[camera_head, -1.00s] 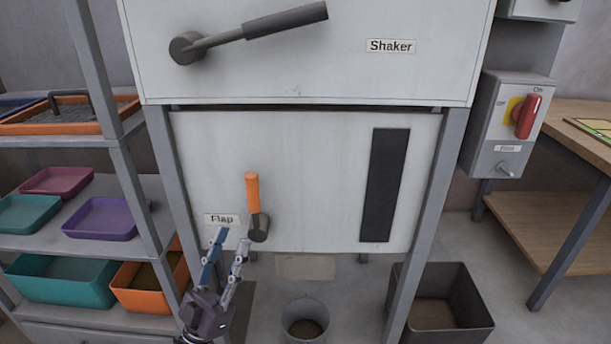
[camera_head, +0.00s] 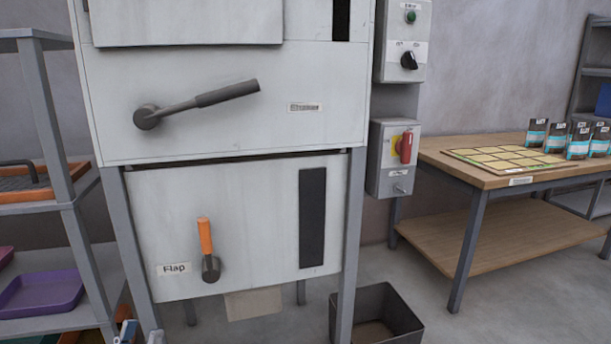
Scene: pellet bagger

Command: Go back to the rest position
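My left gripper (camera_head: 140,335) shows only as two fingertips, one blue and one grey, at the bottom left edge of the head view. The tips stand apart with nothing visible between them. The rest of the gripper is cut off by the frame. It is below and left of the orange flap handle (camera_head: 204,236), not touching it. My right gripper is not in view.
The bagger machine (camera_head: 240,195) has a dark shaker lever (camera_head: 200,105). A shelf with a purple tray (camera_head: 42,294) stands close on the left. A dark bin (camera_head: 378,318) is on the floor. A wooden table (camera_head: 500,177) with several pouches stands right. Floor between is open.

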